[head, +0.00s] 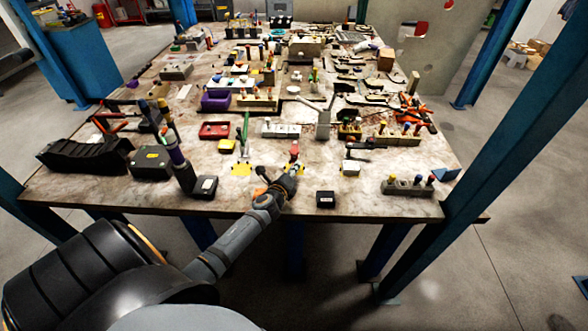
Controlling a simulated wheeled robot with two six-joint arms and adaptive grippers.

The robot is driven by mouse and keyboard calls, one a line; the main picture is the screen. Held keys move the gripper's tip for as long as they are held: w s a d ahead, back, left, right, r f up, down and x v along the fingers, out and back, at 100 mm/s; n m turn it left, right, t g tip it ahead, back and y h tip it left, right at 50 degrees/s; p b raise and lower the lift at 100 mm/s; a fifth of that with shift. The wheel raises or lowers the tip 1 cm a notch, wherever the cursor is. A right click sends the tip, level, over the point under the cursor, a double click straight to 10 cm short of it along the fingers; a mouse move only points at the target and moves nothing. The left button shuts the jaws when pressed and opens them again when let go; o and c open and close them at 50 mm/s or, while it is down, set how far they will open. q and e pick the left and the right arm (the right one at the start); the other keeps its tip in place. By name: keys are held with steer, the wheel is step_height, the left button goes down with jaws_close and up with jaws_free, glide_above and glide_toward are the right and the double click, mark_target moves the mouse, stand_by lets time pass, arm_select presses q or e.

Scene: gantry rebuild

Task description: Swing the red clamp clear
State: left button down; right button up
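A small red-topped piece (294,150), which looks like the red clamp, stands near the front middle of the table. My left gripper (287,175) reaches in over the front edge and is just in front of it. The gripper overlaps the lower part of the piece, so I cannot tell whether they touch. The fingers are small and dark here, and whether they are open or shut does not show. My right gripper is not in view.
The worktable (250,203) is crowded with parts. Nearby are a green upright piece (245,132), a small black box (326,199), a red tray (214,130) and orange-red tools (416,112). Blue posts (515,120) frame the table. The front strip has some bare room.

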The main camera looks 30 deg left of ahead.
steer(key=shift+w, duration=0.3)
arm_select(q)
steer(key=shift+f, duration=0.1)
steer(key=shift+w+d+f+y+b, duration=0.1)
steer(key=shift+d+y+b, duration=0.05)
steer(key=shift+y+b, duration=0.2)
steer(key=w+d+n+g+y+b, duration=0.1)
steer(key=n+y+b, duration=0.1)
steer(key=w+d+n+g+y+b, duration=0.1)
steer(key=d+n+y+b, duration=0.1)
steer(key=b, duration=0.1)
steer(key=shift+w+f, duration=0.1)
steer(key=shift+w, duration=0.3)
steer(key=shift+w+d+y+b, duration=0.15)
steer(key=shift+y+b, duration=0.3)
steer(key=shift+r, duration=0.35)
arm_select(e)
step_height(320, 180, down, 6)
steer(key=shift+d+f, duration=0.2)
arm_select(q)
steer(key=c, duration=1.4)
jaws_free()
steer(key=shift+o, duration=0.2)
